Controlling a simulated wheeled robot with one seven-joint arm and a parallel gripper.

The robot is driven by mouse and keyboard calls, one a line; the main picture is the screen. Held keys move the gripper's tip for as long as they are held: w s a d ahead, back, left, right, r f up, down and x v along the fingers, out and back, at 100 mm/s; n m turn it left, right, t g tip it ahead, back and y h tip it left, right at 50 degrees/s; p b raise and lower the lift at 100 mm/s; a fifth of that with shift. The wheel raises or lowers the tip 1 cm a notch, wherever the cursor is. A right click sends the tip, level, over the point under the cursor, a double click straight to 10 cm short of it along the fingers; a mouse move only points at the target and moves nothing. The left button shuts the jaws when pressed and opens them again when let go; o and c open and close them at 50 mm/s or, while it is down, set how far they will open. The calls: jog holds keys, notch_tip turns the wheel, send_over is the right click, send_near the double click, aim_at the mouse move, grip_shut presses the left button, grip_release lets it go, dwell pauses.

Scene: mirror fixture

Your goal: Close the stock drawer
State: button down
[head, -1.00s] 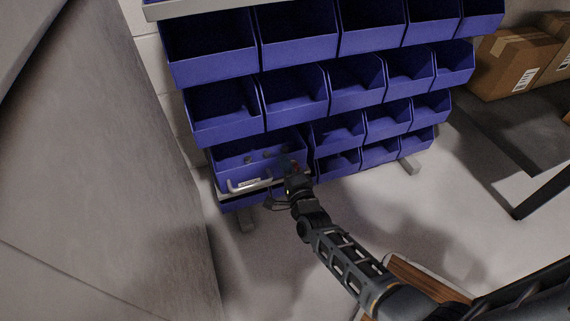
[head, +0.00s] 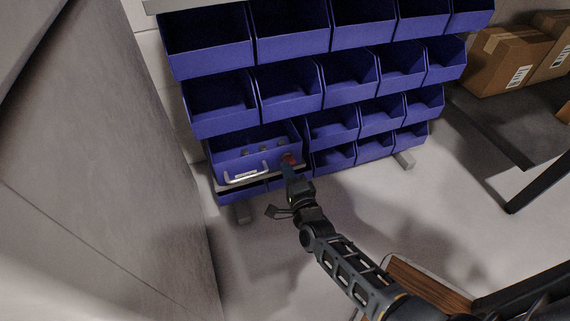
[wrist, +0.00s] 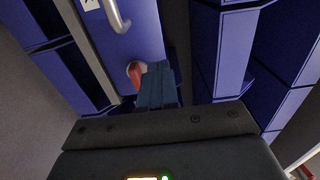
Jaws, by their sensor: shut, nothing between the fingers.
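The stock drawer is a blue drawer (head: 226,167) with a silver bar handle (head: 246,175), low at the left of the bin rack. Its open top shows several small dark items inside. A red round part sits at the right of its front; it shows in the wrist view (wrist: 134,75) with a pale ring. My gripper (head: 288,165) is shut and empty, its tips at the right part of the drawer front, by the red part. In the wrist view my blue-grey fingers (wrist: 158,85) overlap the red part's edge; I cannot tell if they touch.
Rows of blue bins (head: 290,88) rise above and to the right of the drawer. A grey wall or panel (head: 110,150) stands close on the left. A dark table (head: 500,125) and cardboard boxes (head: 508,60) are at the right. The floor before the rack is mostly clear.

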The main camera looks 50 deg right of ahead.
jog(key=p+v, duration=0.1)
jog(key=v, duration=0.7)
jog(key=shift+a+p, duration=0.2)
jog(key=shift+p, duration=0.2)
jog(key=shift+s, duration=0.1)
jog(key=s+a+r+n+y, duration=0.7)
jog(key=s+a+r+n, duration=0.9)
jog(key=s, duration=0.3)
jog(key=s+r+n+y+p, duration=0.1)
jog(key=r+n+p, duration=0.3)
jog(key=r+p, duration=1)
jog(key=s+r+n+y+p, duration=0.2)
jog(key=r+p, duration=1.3)
jog(key=r, duration=1)
jog(key=s+a+n, duration=0.1)
jog(key=n, duration=0.1)
jog(key=shift+s+n, duration=0.15)
jog(key=shift+n, duration=0.25)
jog(key=c, duration=1.9)
grip_release()
